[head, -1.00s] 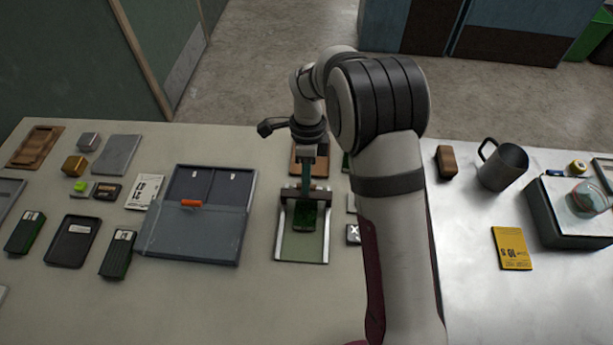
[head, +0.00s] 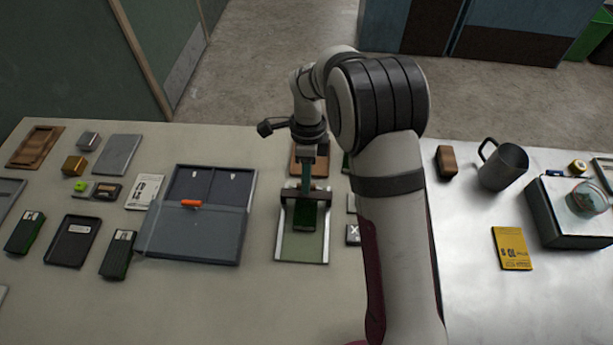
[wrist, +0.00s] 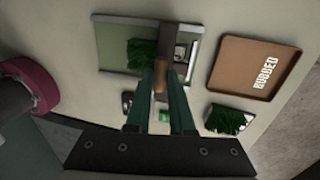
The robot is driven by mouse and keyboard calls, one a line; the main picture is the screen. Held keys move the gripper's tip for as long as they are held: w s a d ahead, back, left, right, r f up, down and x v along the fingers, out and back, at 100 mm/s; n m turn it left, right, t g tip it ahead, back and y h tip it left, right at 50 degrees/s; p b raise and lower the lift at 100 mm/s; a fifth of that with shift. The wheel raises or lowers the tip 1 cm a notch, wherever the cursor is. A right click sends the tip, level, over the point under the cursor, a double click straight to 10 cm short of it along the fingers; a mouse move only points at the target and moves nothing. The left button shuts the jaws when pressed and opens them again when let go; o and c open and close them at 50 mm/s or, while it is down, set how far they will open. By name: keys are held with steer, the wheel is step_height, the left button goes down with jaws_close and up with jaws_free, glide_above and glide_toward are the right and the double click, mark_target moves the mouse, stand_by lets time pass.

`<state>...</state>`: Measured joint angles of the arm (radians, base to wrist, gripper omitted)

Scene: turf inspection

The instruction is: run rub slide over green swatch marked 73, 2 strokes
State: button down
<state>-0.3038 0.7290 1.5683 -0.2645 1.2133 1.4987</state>
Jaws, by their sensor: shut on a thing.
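The rub slide is a pale-railed frame (head: 323,245) with a green bed, standing near the middle of the table. A dark green swatch (head: 304,215) lies in it; it also shows in the wrist view (wrist: 140,52). Its number is not readable. My gripper (head: 308,184) is over the far end of the frame. In the wrist view my gripper (wrist: 163,88) is shut on the slide's wooden handle (wrist: 160,78), at the dark crossbar (wrist: 178,50). The crossbar lies beside and partly over the swatch's label end.
A brown tray marked RUBBED (wrist: 242,84) lies beyond the slide. Another green swatch (wrist: 229,120) is near it. A mug (head: 502,168) and a yellow card (head: 511,249) are at right. The front table is clear.

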steer(key=s, duration=1.2)
steer(key=shift+s, duration=0.3)
steer(key=c, duration=0.8)
jaws_free()
steer(key=w+r, duration=0.1)
steer(key=r, duration=0.4)
steer(key=w+r, duration=0.1)
steer(key=r, duration=0.4)
steer(key=w+r, duration=0.1)
steer(key=r, duration=0.4)
steer(key=shift+w+r, duration=0.1)
steer(key=shift+r, duration=0.2)
